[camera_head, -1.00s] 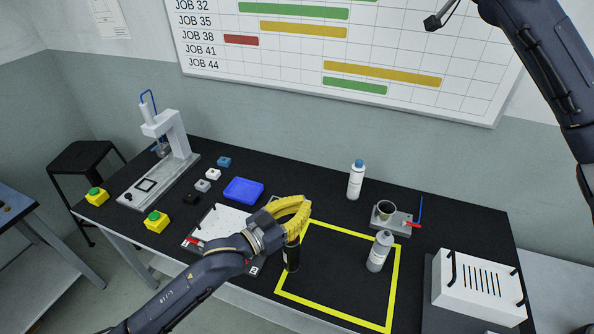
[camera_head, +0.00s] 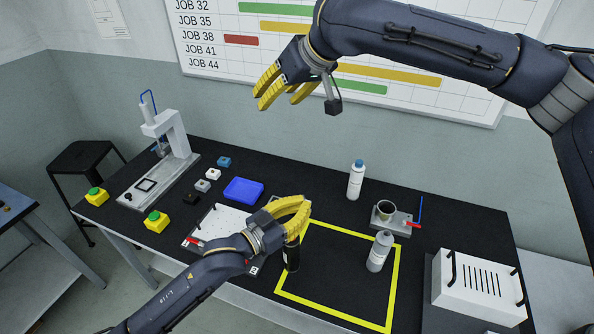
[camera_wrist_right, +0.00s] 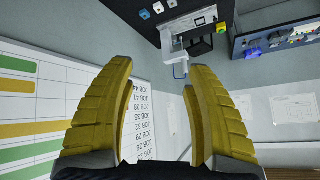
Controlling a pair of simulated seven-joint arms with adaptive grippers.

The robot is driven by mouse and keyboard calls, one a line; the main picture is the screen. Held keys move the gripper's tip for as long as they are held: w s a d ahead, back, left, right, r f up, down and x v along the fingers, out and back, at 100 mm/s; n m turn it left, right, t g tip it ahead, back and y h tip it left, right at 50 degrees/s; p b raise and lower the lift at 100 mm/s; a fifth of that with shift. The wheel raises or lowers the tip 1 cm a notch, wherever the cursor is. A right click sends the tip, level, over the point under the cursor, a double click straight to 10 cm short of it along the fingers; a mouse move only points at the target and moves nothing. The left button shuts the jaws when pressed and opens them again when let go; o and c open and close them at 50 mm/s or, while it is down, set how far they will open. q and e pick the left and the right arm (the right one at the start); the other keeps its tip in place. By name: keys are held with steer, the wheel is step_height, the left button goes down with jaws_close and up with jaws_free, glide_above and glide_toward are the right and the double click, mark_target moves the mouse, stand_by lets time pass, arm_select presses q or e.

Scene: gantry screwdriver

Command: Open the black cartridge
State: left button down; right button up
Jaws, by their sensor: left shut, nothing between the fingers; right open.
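The black cartridge (camera_head: 291,258) stands upright on the dark table, by the left edge of the yellow square outline. My left gripper (camera_head: 296,220) is right at its top, with yellow fingers shut and nothing held between them. The fingers hide the cartridge's top, so I cannot tell whether they touch it. My right gripper (camera_head: 279,94) is high above the table in front of the wall chart. It is open and empty; its spread fingers also show in the right wrist view (camera_wrist_right: 158,80).
A grey bottle (camera_head: 379,252) stands inside the yellow outline (camera_head: 340,232). A blue-capped bottle (camera_head: 355,181) and a cup on a small fixture (camera_head: 388,222) stand behind. A blue tray (camera_head: 243,190) and a press (camera_head: 168,143) are left. A white slotted box (camera_head: 480,288) is right.

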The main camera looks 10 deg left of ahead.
steer(key=s+d+f+n+g+h, duration=0.1)
steer(key=s+d+f+h, duration=0.25)
steer(key=s+f, duration=0.2)
steer(key=s+d+f+n+g+h, duration=0.1)
steer(key=s+d+f+g+h, duration=0.1)
steer(key=s+f+h, duration=0.4)
steer(key=w+f+y, duration=0.2)
steer(key=w+f, duration=0.1)
steer(key=f, duration=0.9)
steer(key=shift+w+f, duration=0.15)
steer(key=shift+f, duration=0.05)
steer(key=c, duration=1.1)
jaws_close()
steer(key=shift+s+a+y, duration=0.1)
steer(key=shift+s+y, duration=0.15)
